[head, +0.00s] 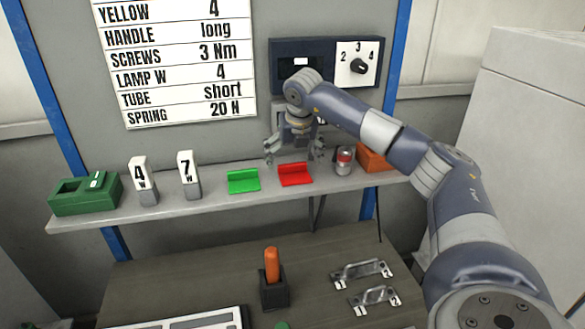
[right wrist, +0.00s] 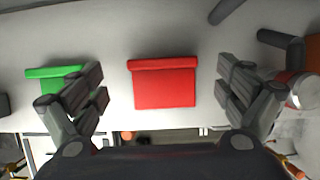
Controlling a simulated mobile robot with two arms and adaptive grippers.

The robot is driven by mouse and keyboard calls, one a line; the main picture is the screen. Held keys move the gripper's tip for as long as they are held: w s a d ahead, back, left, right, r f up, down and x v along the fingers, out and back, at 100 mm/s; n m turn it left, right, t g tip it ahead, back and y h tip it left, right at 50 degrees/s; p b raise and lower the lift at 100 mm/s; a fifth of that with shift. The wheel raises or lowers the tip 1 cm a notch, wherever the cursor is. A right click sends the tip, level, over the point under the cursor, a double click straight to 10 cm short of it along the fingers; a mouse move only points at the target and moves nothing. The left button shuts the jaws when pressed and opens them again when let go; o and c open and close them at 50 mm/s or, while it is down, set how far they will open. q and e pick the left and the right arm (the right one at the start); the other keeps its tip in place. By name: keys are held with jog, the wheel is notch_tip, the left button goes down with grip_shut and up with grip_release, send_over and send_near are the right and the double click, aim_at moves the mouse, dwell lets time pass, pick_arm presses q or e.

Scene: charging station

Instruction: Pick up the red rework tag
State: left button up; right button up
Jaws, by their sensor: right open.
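The red rework tag (head: 295,175) lies on the grey shelf, right of a green tag (head: 243,181). In the right wrist view the red tag (right wrist: 163,84) is flat with a raised folded edge, lying centred between the fingers. My right gripper (head: 294,154) is open above the red tag, its fingers apart on either side and not touching it. In the right wrist view its fingers (right wrist: 161,95) are spread wide, and the left finger overlaps part of the green tag (right wrist: 58,80). My left gripper is not in view.
The shelf (head: 215,192) also holds a green box (head: 85,197), two lamp blocks marked 4 and 7, a small can (head: 343,162) and an orange bin (head: 374,160) close on the right. Below, a bench carries metal handles (head: 362,272) and an orange-handled tool (head: 272,264).

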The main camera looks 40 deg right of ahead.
aim_at(295, 173)
jog(key=shift+p+x, duration=0.45)
jog(key=shift+x, duration=0.45)
jog(key=shift+d+f, duration=0.25)
jog(key=shift+f, duration=0.25)
jog(key=shift+w, duration=0.1)
jog(key=shift+c, duration=0.5)
pick_arm(q)
jog(key=shift+r, duration=0.9)
pick_arm(e)
jog(key=c, duration=0.9)
jog(key=shift+o, duration=0.2)
